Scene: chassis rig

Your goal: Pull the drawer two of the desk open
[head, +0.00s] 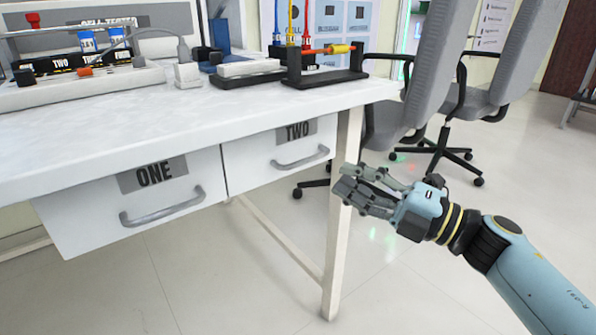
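Drawer two (250,160) is a white desk drawer with a grey label reading TWO and a grey bar handle (300,158). It sits under the right part of the white desk top, and its front looks flush, shut. My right gripper (343,179) is to the right of the handle, in front of the desk leg, apart from the drawer. Its fingers point left, look spread and hold nothing. My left gripper is out of view.
Drawer one (90,215), with its own handle (162,207), is to the left. The desk leg (341,240) stands right of drawer two. Test equipment (318,78) stands on the desk top. Office chairs (400,110) are behind at right. The floor in front is clear.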

